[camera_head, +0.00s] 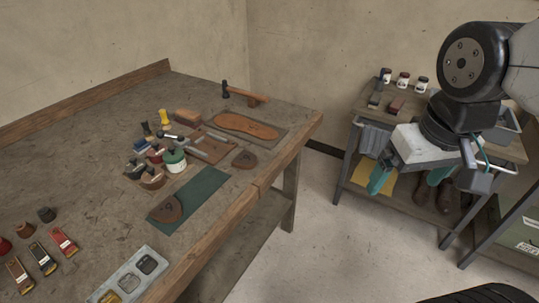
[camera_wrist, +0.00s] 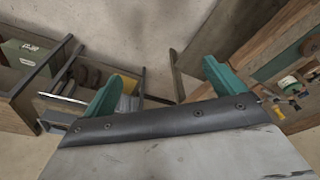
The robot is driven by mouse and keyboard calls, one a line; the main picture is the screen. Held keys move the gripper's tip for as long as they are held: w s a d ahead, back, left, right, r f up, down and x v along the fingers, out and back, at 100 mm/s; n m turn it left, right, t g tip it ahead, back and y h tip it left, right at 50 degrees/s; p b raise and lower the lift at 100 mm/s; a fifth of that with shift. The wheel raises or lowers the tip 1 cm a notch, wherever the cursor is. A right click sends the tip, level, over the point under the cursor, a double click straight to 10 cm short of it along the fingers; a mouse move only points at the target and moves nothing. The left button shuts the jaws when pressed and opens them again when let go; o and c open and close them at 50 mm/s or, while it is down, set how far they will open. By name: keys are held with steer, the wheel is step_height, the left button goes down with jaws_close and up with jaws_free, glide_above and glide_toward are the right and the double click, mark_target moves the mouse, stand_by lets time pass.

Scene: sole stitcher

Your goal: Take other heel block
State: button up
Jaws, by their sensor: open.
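One brown heel-shaped block (camera_head: 166,210) lies on the green mat (camera_head: 203,190) near the bench's front edge. Another brown heel-shaped block (camera_head: 244,159) lies flat on the bench just below the tan sole (camera_head: 246,126). I cannot tell which one the task means. My gripper (camera_head: 408,178) is open and empty, off the bench to the right, in front of the shelf cart. Its teal fingers stand wide apart in the wrist view (camera_wrist: 161,86), with only floor and furniture between and beyond them. Neither heel block is clearly visible there.
A hammer (camera_head: 240,94) lies at the back. A grey tray (camera_head: 130,277) sits at the front edge. The cart (camera_head: 440,132) holds jars and shoes. Open floor separates bench and cart.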

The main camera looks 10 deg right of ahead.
steer(key=w+a+f+n+t, duration=0.1)
steer(key=w+a+f+t, duration=0.15)
steer(key=w, duration=0.45)
steer(key=w+a+f+n+t, duration=0.1)
steer(key=w+f, duration=0.2)
steer(key=w, duration=0.4)
steer(key=n+t+y, duration=0.4)
steer(key=t+y, duration=0.2)
steer(key=y, duration=0.1)
glide_toward(245, 160)
steer(key=shift+w+d+f, duration=0.2)
steer(key=shift+w+f, duration=0.45)
steer(key=x, duration=0.5)
steer(key=a+x, duration=0.1)
steer(key=x, duration=0.1)
steer(key=shift+w+a+r, duration=0.15)
steer(key=shift+w+r, duration=0.05)
steer(key=shift+r, duration=0.1)
steer(key=shift+c, duration=0.3)
steer(key=c, duration=1)
